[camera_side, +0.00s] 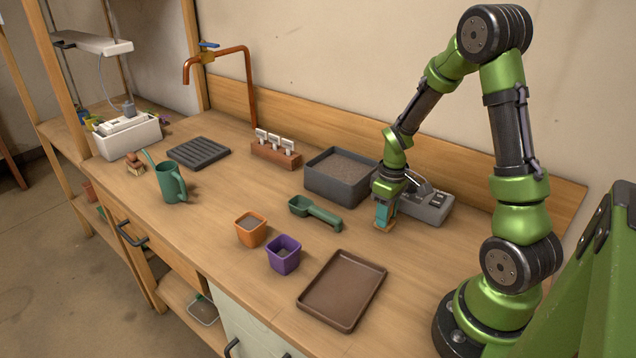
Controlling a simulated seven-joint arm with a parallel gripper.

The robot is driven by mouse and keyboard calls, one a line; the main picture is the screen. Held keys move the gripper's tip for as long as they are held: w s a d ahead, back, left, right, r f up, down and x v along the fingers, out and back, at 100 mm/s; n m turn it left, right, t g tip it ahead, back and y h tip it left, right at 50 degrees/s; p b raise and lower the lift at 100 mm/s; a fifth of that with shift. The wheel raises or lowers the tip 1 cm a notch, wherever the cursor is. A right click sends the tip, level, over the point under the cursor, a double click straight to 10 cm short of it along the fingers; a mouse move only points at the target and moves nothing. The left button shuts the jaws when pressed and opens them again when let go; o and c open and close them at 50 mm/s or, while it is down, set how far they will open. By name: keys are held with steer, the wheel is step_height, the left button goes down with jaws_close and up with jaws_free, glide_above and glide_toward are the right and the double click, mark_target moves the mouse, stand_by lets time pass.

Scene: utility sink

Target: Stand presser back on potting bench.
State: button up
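The presser (384,227) shows as a small flat wooden foot below my gripper (385,208), with a teal part directly above it. It is upright, at or very near the surface of the potting bench (235,190), in front of the grey soil tub and the grey device. Whether its foot touches the bench I cannot tell. My gripper points down over the presser and appears closed around its upper part. The fingers and the top of the presser are small and partly hidden in this view.
A dark soil tub (341,176) and a grey device (428,204) stand close behind my gripper. A green scoop (315,211), an orange pot (250,229) and a purple pot (284,254) lie to the left. A brown tray (342,290) is in front. Bare bench lies between.

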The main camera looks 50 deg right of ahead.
steer(key=shift+o, duration=1.4)
step_height(320, 180, up, 12)
steer(key=s+a+r+m+t, duration=0.1)
steer(key=a+r+t, duration=0.1)
steer(key=a, duration=0.4)
steer(key=s+a+r+m+t+y, duration=0.1)
steer(key=s+a+r+t, duration=0.1)
steer(key=a+r, duration=0.3)
steer(key=s+a+r+m+t+y, duration=0.1)
steer(key=s+a+r+m+t, duration=0.1)
steer(key=a, duration=0.7)
step_height(320, 180, up, 2)
steer(key=shift+s+a+r+t, duration=0.15)
steer(key=shift+s+t, duration=0.1)
steer(key=shift+t, duration=0.35)
